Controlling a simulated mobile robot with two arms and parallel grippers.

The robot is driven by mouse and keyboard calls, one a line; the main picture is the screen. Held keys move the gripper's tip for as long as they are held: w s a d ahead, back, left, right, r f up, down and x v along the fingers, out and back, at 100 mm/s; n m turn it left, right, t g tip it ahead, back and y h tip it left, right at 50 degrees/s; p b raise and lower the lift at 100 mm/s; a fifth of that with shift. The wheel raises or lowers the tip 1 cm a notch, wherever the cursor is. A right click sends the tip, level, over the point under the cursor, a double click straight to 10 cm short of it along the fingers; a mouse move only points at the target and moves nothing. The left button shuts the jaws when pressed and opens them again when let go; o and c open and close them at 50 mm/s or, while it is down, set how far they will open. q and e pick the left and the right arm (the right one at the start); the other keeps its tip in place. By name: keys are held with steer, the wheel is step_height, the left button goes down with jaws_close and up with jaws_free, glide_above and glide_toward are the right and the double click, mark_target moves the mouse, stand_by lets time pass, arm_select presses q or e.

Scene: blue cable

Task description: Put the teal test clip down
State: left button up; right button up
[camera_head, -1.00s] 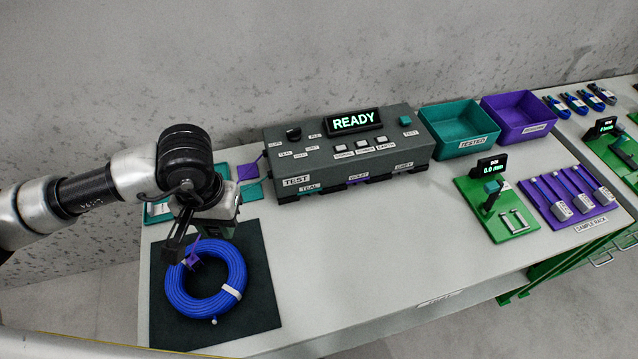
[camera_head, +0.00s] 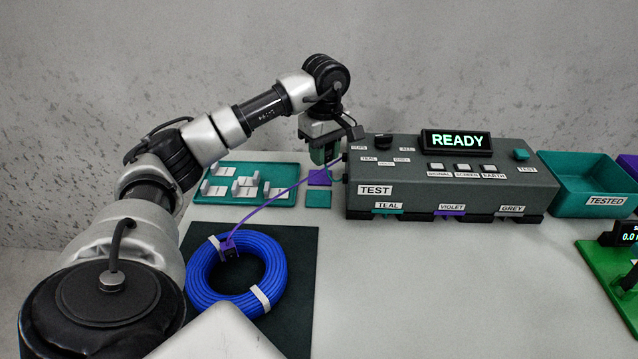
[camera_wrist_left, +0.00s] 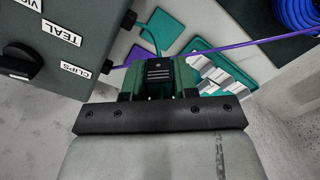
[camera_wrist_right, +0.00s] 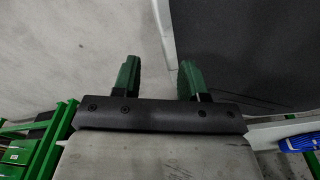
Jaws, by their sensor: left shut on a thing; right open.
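My left gripper (camera_head: 325,160) is at the left end of the dark tester (camera_head: 455,185), beside the violet and teal pads. In the left wrist view its green fingers (camera_wrist_left: 158,82) are shut on a dark clip, the teal test clip (camera_wrist_left: 158,70), with a teal lead (camera_wrist_left: 150,40) running to it. The clip's underside is hidden. The teal pad (camera_head: 318,199) and violet pad (camera_head: 318,177) lie on the table and look bare. A violet clip (camera_head: 229,250) sits on the blue cable coil (camera_head: 205,280), its lead stretching to the tester. My right gripper (camera_wrist_right: 158,78) is open and empty.
A teal tray with white pieces (camera_head: 250,196) lies left of the pads. The coil rests on a dark mat (camera_head: 297,300). The teal TESTED bin (camera_head: 590,190) stands right of the tester. The table before the tester is clear.

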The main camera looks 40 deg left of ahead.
mark_target(319, 198)
arm_select(q)
steer(key=shift+w+a+f+n, duration=0.1)
steer(key=shift+a+f+n, duration=0.25)
steer(key=shift+a, duration=0.25)
steer(key=f, duration=0.6)
steer(key=f+b, duration=0.1)
steer(key=f, duration=0.3)
steer(key=shift+a, duration=0.25)
arm_select(e)
steer(key=shift+w+a+f, duration=0.15)
steer(key=shift+w, duration=0.5)
steer(key=shift+w+a+f, duration=0.1)
steer(key=shift+w+f, duration=0.05)
steer(key=shift+w, duration=0.45)
arm_select(q)
steer(key=shift+f, duration=0.1)
arm_select(e)
steer(key=shift+w, duration=0.1)
arm_select(q)
steer(key=shift+f, duration=0.25)
steer(key=shift+f+b, duration=0.15)
steer(key=shift+b, duration=0.2)
arm_select(e)
steer(key=shift+w+a+r, duration=0.2)
steer(key=shift+w+r, duration=0.05)
steer(key=shift+w, duration=0.25)
steer(key=shift+r, duration=0.1)
